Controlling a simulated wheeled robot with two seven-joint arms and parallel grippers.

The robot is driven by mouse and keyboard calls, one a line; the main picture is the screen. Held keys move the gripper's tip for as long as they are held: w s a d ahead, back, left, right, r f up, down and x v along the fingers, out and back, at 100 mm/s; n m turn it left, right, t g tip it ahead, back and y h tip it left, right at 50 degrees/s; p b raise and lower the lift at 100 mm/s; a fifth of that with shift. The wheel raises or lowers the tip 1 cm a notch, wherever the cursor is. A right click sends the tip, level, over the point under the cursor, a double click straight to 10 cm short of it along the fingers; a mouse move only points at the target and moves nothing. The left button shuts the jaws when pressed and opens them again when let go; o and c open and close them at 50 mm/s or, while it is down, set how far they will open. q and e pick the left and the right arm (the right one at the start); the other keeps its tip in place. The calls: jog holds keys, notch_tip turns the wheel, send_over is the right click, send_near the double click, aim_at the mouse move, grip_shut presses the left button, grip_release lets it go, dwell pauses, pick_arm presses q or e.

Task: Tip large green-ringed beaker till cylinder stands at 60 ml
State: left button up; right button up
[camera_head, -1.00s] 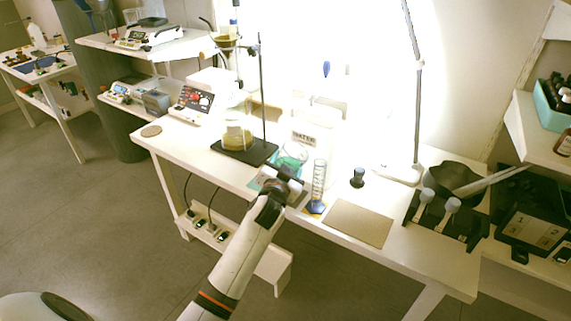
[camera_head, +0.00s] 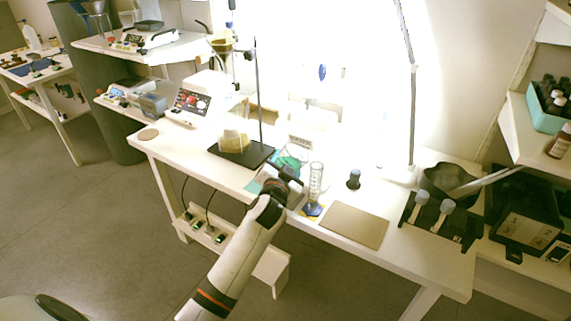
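The green-ringed beaker (camera_head: 291,157) is on the white table, mostly clear with teal-green showing, just beyond my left gripper (camera_head: 281,178). The gripper covers its near side, so I cannot tell whether the fingers are open or shut on it, or whether it tilts. The graduated cylinder (camera_head: 316,180) stands upright to the right of the gripper, close to it, on a blue base. Its liquid level is too small to read. My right gripper is not in view.
A ring stand with a dark base (camera_head: 241,153) stands left of the beaker. A tan mat (camera_head: 355,225) lies right of the cylinder. A small dark bottle (camera_head: 353,179) stands behind the mat. A black rack (camera_head: 438,222) and a dark bowl (camera_head: 447,182) are farther right.

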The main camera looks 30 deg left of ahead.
aim_at(288, 161)
pick_arm(q)
jog(key=shift+w+d+r+m+p, duration=0.1)
jog(key=shift+d+r+m+p, duration=0.1)
jog(key=shift+r+p, duration=0.2)
jog(key=shift+d+r+m+p, duration=0.1)
jog(key=shift+r+m+p, duration=0.1)
jog(key=shift+r+p, duration=0.15)
jog(key=shift+r+m+p, duration=0.95)
jog(key=shift+m+p, duration=0.55)
jog(key=shift+p, duration=0.1)
dwell(0.9)
jog(key=shift+f+m+g+p, duration=0.3)
jog(key=shift+m+g+p, duration=0.15)
jog(key=shift+m, duration=0.25)
dwell(2.4)
jog(key=shift+d+r+m+y+p, duration=0.1)
jog(key=shift+m+y+p, duration=0.2)
jog(key=shift+y, duration=0.1)
dwell(1.3)
